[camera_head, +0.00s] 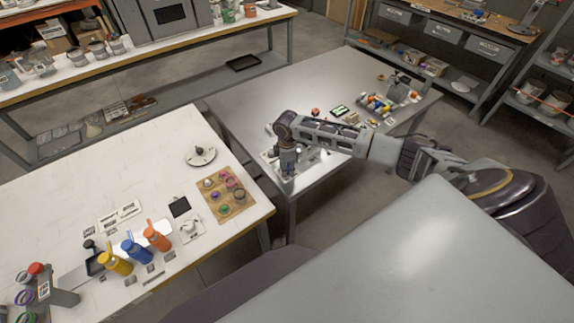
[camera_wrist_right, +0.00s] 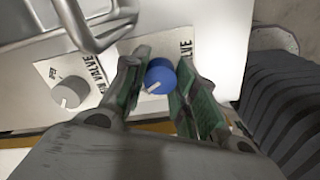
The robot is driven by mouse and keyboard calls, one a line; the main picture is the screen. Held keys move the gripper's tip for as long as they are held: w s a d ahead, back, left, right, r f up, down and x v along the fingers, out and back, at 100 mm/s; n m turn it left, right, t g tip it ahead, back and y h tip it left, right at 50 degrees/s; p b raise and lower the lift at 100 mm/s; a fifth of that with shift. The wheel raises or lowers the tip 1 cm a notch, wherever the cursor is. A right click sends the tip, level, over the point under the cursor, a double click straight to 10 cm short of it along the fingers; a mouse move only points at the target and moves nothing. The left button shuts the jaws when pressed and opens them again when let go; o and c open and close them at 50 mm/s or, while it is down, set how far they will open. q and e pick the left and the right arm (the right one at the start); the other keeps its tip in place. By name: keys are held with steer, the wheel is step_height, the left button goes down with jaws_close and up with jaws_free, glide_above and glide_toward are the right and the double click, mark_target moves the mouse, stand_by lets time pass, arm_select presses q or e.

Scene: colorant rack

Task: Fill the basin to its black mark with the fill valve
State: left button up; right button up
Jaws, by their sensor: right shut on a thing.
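My right gripper (camera_head: 287,172) reaches down at the near left edge of the grey table. In the right wrist view its fingers (camera_wrist_right: 163,68) are shut on a blue knob (camera_wrist_right: 160,77) with a white pointer line. A label partly hidden beside it ends in "VALVE". A grey knob (camera_wrist_right: 65,96), also on a light panel, stands to the left with an "OFF" mark and another partly hidden label. The water level and black mark are not visible. My left gripper is not in view.
The white table (camera_head: 100,190) at left holds yellow, blue and orange bottles (camera_head: 134,250), a brown board (camera_head: 226,198) with rings and a round grey plate (camera_head: 200,156). Small coloured items (camera_head: 378,106) lie at the grey table's far right. The grey table's middle (camera_head: 285,85) is clear.

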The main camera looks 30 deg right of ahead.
steer(key=shift+m+p, duration=0.4)
steer(key=shift+p, duration=0.05)
steer(key=o, duration=1)
steer(key=shift+r, duration=6)
